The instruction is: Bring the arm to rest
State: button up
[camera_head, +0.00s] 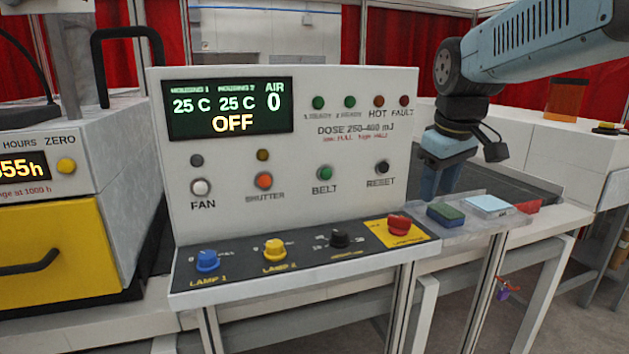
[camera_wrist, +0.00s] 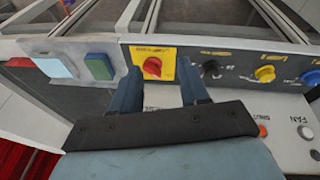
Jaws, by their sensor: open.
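My gripper (camera_head: 440,183) hangs pointing down behind the right end of the control panel (camera_head: 290,215), above the dark belt surface. In the wrist view my gripper (camera_wrist: 160,88) shows two blue fingers spread apart with nothing between them. Beyond the fingertips in that view is the red knob on its yellow plate (camera_wrist: 152,66). My blue arm reaches in from the upper right of the head view. The fingertips are partly hidden in the head view, and I cannot tell their exact height.
A ledge right of the panel holds a green block (camera_head: 445,213) and a pale blue pad (camera_head: 489,206). The panel display (camera_head: 230,108) reads OFF. A yellow-fronted unit (camera_head: 60,250) stands at left. An orange container (camera_head: 567,87) stands at back right.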

jog(key=s+f+m+t, duration=0.2)
jog(key=s+f+m, duration=0.3)
jog(key=s, duration=0.7)
jog(key=shift+d+m, duration=0.3)
jog(key=shift+d, duration=0.1)
